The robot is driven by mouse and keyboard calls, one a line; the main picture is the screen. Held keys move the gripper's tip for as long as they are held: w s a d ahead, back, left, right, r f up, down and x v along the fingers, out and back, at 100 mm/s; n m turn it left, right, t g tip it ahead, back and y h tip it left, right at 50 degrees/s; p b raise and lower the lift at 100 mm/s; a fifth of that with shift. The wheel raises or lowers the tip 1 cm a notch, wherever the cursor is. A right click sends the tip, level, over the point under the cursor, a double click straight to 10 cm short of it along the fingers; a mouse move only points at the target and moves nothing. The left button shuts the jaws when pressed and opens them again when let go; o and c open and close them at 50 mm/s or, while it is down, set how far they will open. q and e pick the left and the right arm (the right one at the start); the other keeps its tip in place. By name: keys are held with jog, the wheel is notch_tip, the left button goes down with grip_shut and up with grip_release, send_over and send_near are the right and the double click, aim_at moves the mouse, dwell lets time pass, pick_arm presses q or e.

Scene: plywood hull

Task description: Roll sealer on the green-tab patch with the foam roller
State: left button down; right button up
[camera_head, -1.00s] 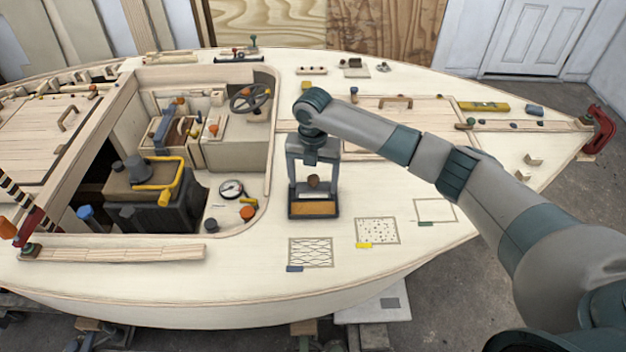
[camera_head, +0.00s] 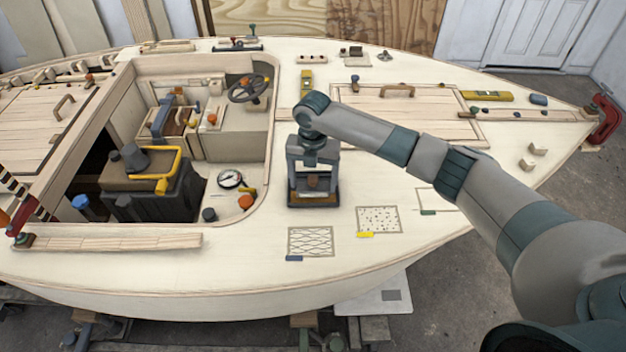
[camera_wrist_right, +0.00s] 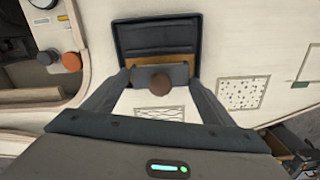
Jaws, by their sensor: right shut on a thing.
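The green-tab patch (camera_head: 437,199) is a plain outlined rectangle on the deck, partly behind my right arm. Its green tab (camera_head: 428,212) is at its lower left; the patch's edge shows in the right wrist view (camera_wrist_right: 309,66). My right gripper (camera_head: 313,190) points down over the dark sealer tray (camera_head: 291,206). It is shut on the foam roller, whose round brown end (camera_wrist_right: 160,92) and grey cross-piece (camera_wrist_right: 143,75) show between the fingers. The tray (camera_wrist_right: 157,33) with a tan strip lies just beyond. The roller's underside is hidden. My left gripper is out of view.
A wavy-lined patch (camera_head: 310,241) with a blue tab and a dotted patch (camera_head: 379,219) with a yellow tab lie nearby. The open cockpit with a dark engine (camera_head: 150,190) and a gauge (camera_head: 230,179) is left of the tray. Deck between tray and patches is clear.

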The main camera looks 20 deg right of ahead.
aim_at(313, 179)
jog(key=shift+f, duration=0.35)
dwell(0.9)
jog(key=shift+s+f, duration=0.1)
jog(key=shift+f, duration=0.05)
dwell(2.0)
jog(key=shift+r+p, duration=3.65)
jog(key=shift+r, duration=0.45)
